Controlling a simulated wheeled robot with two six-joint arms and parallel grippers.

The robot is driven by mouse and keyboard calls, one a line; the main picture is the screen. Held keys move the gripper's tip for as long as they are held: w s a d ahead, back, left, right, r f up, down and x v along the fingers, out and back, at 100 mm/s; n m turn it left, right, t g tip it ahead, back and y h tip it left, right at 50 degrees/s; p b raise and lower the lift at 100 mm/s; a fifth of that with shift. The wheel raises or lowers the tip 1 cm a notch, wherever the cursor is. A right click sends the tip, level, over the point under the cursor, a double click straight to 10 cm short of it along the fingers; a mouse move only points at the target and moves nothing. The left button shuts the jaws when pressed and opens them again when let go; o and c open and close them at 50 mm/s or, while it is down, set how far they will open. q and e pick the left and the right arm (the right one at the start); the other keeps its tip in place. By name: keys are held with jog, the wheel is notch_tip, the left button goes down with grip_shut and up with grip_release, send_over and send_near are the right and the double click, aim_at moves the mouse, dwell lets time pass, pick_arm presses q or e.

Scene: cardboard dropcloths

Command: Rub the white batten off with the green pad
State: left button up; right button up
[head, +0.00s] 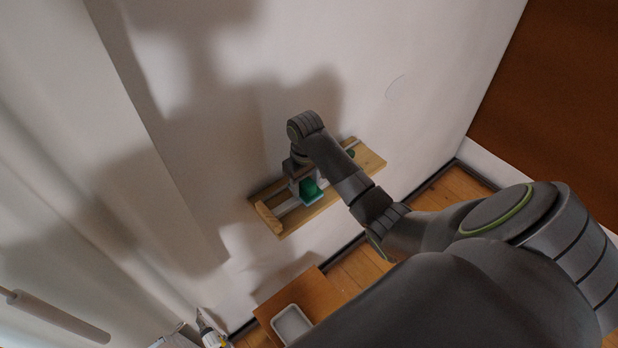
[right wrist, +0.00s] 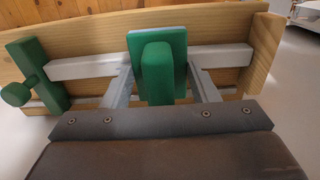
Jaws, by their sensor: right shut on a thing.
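The white batten (head: 290,207) lies lengthwise along a wooden board (head: 370,160) by the white wall; it also shows in the right wrist view (right wrist: 88,67). My right gripper (head: 308,184) is shut on the handle of the green pad (head: 310,191). In the right wrist view the pad (right wrist: 178,45) is over the middle of the batten and hides part of it. I cannot tell whether the pad touches it. A green clamp (right wrist: 35,75) stands at one end of the board and a wooden block (right wrist: 265,50) at the other. My left gripper is out of view.
Below the board, a grey tray (head: 290,322) rests on a brown wooden box (head: 265,297). A white roller-like thing (head: 60,317) and a yellow and white bottle-like thing (head: 210,336) are at the lower left.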

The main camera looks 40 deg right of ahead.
jog(key=shift+s+a+f, duration=0.1)
jog(key=shift+s+f, duration=0.1)
jog(key=r, duration=0.3)
jog(key=shift+w+r, duration=0.35)
jog(key=shift+r, duration=0.05)
jog(key=shift+s+r, duration=0.15)
jog(key=shift+r, duration=0.5)
jog(key=n, duration=0.1)
jog(key=d+n, duration=0.1)
jog(key=n, duration=0.2)
jog(key=shift+s+d, duration=0.2)
jog(key=shift+d, duration=0.15)
jog(key=shift+s+d+f+n+b, duration=0.25)
jog(key=shift+d+f+n, duration=0.4)
jog(key=shift+n, duration=1.7)
jog(key=shift+s+d+f+n+b, duration=0.3)
jog(key=shift+d+f+n, duration=0.4)
jog(key=shift+n, duration=1.6)
jog(key=shift+s+d+f+n+b, duration=0.25)
jog(key=shift+d+f+n, duration=0.4)
jog(key=shift+n, duration=1.7)
